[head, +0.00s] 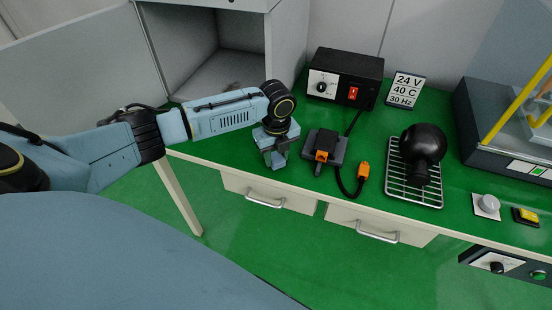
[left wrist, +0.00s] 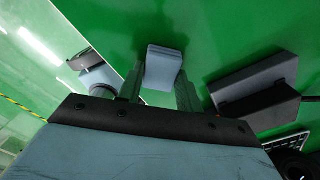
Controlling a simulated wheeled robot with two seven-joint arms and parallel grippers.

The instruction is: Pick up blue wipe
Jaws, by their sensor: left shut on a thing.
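The blue wipe (left wrist: 163,66) shows in the left wrist view as a small, pale blue-grey folded pad. It sits between the two dark fingers of my left gripper (left wrist: 159,88), which is shut on it. In the head view my left gripper (head: 277,157) points down at the front part of the green bench top, left of a dark holder (head: 325,146) with an orange part. The arm and fingers hide most of the wipe there. I cannot tell whether the wipe touches the bench. My right gripper is not in view.
A black power box (head: 344,77) with a red switch and a sign (head: 405,90) stand behind. A black round object lies on a wire rack (head: 413,188) at right. An open grey cabinet (head: 222,70) is behind my left arm. Drawers with handles (head: 265,201) are below the bench edge.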

